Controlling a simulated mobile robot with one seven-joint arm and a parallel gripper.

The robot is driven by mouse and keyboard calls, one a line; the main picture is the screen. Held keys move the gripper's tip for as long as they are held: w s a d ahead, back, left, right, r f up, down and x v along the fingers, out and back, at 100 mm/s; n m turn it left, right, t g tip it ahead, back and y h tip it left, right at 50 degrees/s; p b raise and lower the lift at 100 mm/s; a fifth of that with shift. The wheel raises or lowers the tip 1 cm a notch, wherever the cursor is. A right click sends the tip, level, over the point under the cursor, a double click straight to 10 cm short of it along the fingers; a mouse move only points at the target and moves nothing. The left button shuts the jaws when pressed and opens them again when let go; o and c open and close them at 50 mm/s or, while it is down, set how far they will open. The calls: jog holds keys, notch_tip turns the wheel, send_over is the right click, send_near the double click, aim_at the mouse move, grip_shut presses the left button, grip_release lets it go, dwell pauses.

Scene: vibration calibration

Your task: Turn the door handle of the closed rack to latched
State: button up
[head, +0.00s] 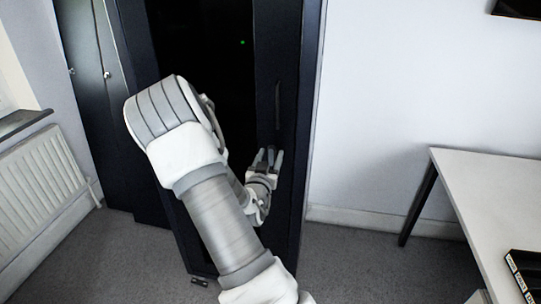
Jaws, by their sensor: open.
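The closed rack (289,60) is a tall dark cabinet in the middle of the head view, with its door shut. Its door handle (277,105) is a slim dark vertical bar on the right part of the door, hard to make out against the dark frame. It looks upright; I cannot tell whether it is latched. My gripper (269,156) is in front of the door just below the handle, with its fingers pointing up. The fingers are open and apart, with nothing visible between them. My arm hides the lower left of the door.
A small green light (242,42) glows behind the dark door panel. Another dark cabinet (85,90) stands to the left, near a white radiator (45,190). A white table (490,200) with a black tray (522,272) is at the right. Carpet between rack and table is clear.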

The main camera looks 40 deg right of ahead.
jog(key=shift+w+d, duration=0.2)
jog(key=shift+d, duration=0.05)
grip_shut()
